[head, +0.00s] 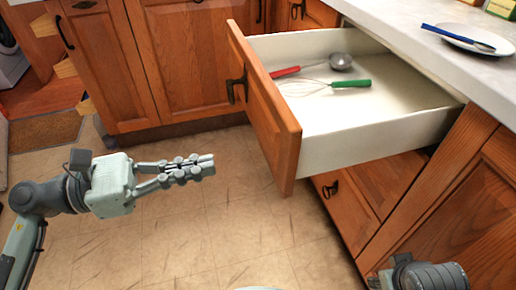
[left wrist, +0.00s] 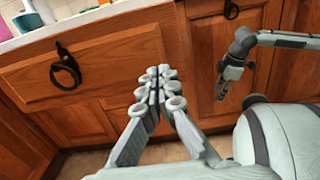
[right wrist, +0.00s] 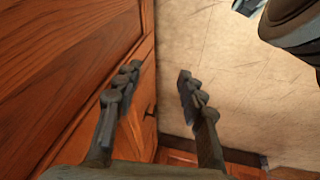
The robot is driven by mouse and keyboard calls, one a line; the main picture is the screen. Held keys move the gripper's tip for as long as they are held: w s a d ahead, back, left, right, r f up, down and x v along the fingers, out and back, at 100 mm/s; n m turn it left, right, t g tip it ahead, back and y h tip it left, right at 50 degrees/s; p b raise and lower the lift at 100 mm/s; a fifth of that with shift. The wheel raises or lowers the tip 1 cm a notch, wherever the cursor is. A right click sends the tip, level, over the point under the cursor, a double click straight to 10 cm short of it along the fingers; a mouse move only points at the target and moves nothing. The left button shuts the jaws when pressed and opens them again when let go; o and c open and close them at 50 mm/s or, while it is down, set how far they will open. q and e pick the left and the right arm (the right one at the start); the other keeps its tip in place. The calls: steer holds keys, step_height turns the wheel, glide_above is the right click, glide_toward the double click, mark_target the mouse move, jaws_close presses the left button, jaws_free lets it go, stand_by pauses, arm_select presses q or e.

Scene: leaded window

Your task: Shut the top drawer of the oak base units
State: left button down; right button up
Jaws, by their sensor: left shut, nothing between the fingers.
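The top drawer (head: 272,117) of the oak base units stands well open in the head view, its white inside showing and its dark ring handle (head: 237,89) on the front. My left gripper (head: 208,165) is shut and empty, left of the drawer front and apart from it, over the floor. In the left wrist view its fingers (left wrist: 159,74) are together before an oak drawer front (left wrist: 110,62) with a ring handle; I cannot tell if this is the open drawer. My right gripper (right wrist: 157,80) is open and empty beside an oak panel (right wrist: 55,70); the head view does not show its fingers.
A red-handled ladle (head: 340,62) and a green-handled whisk (head: 350,83) lie in the drawer. A pale worktop (head: 415,25) above carries a plate (head: 460,40) and a blue-handled utensil. A lower drawer (head: 350,200) sits beneath. Tiled floor (head: 215,235) is clear before the units.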

mark_target(277, 151)
arm_select(q)
steer(key=p+x, duration=0.2)
steer(key=x, duration=0.7)
steer(key=shift+w+d, duration=0.1)
steer(key=shift+d, duration=0.2)
arm_select(e)
steer(key=x, duration=0.2)
steer(key=a+x, duration=0.1)
steer(key=x, duration=0.2)
steer(key=shift+s+f, duration=0.15)
steer(key=shift+f, duration=0.2)
arm_select(q)
steer(key=shift+d, duration=0.15)
